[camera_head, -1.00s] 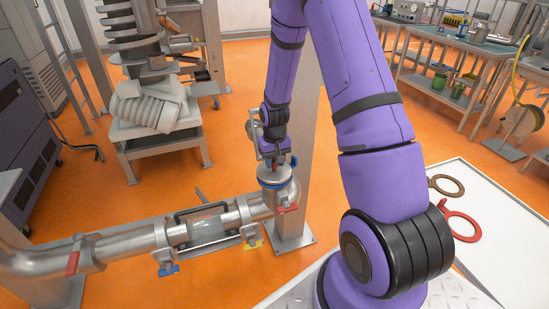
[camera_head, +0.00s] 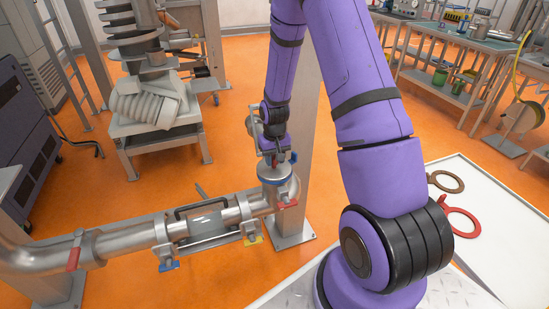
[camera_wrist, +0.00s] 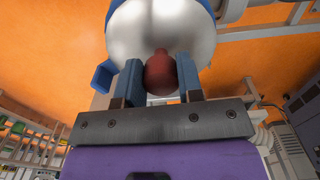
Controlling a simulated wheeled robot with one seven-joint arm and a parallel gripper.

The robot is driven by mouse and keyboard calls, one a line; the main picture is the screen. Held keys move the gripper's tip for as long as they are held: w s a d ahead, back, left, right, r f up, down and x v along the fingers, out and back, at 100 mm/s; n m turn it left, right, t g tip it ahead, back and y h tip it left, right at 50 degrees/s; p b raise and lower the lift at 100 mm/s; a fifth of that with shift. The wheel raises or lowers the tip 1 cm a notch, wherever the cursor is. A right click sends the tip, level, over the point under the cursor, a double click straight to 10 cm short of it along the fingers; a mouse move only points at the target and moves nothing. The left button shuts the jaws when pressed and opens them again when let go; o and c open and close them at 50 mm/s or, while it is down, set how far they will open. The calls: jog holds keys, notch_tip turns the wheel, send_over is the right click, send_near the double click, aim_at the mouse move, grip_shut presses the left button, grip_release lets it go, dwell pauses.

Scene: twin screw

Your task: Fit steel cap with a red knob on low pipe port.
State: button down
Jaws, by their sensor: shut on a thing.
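The steel cap (camera_wrist: 160,28) is a pale, rounded metal piece at the top of the wrist view. Its red knob (camera_wrist: 158,72) sits between the two blue fingers of my gripper (camera_wrist: 158,90), which is shut on it. In the head view the steel cap (camera_head: 272,172) is at the low pipe port (camera_head: 281,193), at the right end of the horizontal pipe. My gripper (camera_head: 275,159) is above it. Blue parts show around the cap and port. Whether the cap is fully seated or a small gap remains cannot be told.
The horizontal steel pipe (camera_head: 120,243) runs left from the port, with a sight-glass section (camera_head: 205,222) and coloured handles. A post (camera_head: 303,150) stands close behind my gripper. A white table (camera_head: 490,220) with a red ring (camera_head: 462,222) and a brown ring (camera_head: 445,181) is at right.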

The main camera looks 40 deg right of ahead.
jog(key=c, duration=0.7)
grip_release()
